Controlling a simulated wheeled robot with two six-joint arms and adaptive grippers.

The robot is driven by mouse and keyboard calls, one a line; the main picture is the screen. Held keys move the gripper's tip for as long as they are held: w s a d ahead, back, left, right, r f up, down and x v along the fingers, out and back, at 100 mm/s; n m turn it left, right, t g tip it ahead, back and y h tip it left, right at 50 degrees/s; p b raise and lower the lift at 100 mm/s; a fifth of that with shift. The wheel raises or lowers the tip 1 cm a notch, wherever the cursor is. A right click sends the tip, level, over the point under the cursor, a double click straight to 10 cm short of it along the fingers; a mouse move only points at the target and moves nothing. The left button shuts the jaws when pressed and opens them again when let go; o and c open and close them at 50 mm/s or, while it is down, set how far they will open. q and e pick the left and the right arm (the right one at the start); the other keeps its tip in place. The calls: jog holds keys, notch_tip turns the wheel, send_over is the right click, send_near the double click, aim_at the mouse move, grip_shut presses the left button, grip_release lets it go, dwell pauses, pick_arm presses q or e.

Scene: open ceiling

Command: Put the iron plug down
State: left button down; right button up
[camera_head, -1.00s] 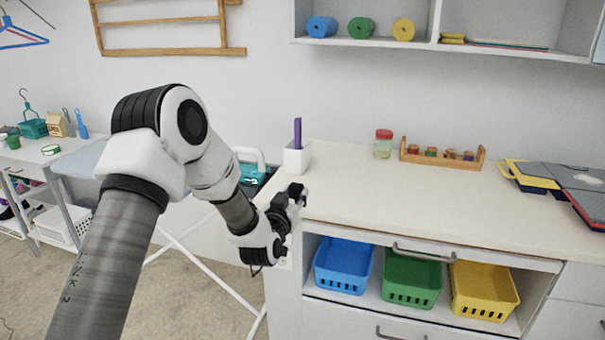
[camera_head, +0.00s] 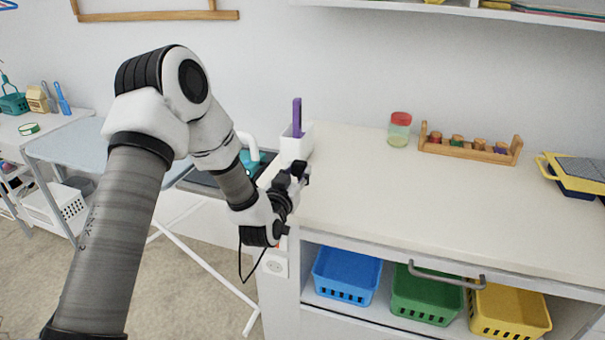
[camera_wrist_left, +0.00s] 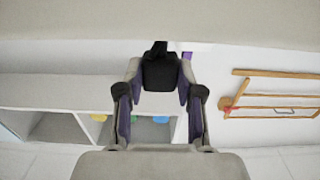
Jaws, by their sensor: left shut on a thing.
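My left gripper (camera_head: 296,176) is shut on the black iron plug, above the left end of the white counter, just in front of the white pen cup. In the left wrist view the plug (camera_wrist_left: 160,72) is a dark block between the two fingers of the left gripper (camera_wrist_left: 160,88). In the head view the plug is hard to tell apart from the dark fingers. A thin black cord (camera_head: 240,262) hangs in a loop below the gripper. The teal and white iron (camera_head: 251,158) stands on the ironing board, partly hidden by my left arm. My right gripper is not in view.
The counter (camera_head: 400,195) has wide free room. The white cup (camera_head: 295,148) with a purple item is close to the gripper. A jar (camera_head: 399,130) and a wooden rack (camera_head: 470,148) stand at the back. A wall socket (camera_head: 275,266) is on the cabinet's side.

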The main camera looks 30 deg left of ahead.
pick_arm(q)
jog(key=shift+s+d+f+b, duration=0.1)
jog(key=shift+s+f+b, duration=0.1)
jog(key=shift+f, duration=0.25)
jog(key=shift+s+f+b, duration=0.1)
jog(key=shift+f+b, duration=0.05)
jog(key=shift+f, duration=0.3)
jog(key=shift+w+f, duration=0.25)
jog(key=shift+w, duration=0.3)
jog(key=shift+s, duration=0.4)
jog(key=shift+w+f+b, duration=0.2)
jog(key=shift+f+b, duration=0.1)
jog(key=shift+f, duration=0.1)
jog(key=c, duration=0.7)
grip_release()
jog(key=shift+c, duration=0.2)
jog(key=shift+s+r, duration=0.1)
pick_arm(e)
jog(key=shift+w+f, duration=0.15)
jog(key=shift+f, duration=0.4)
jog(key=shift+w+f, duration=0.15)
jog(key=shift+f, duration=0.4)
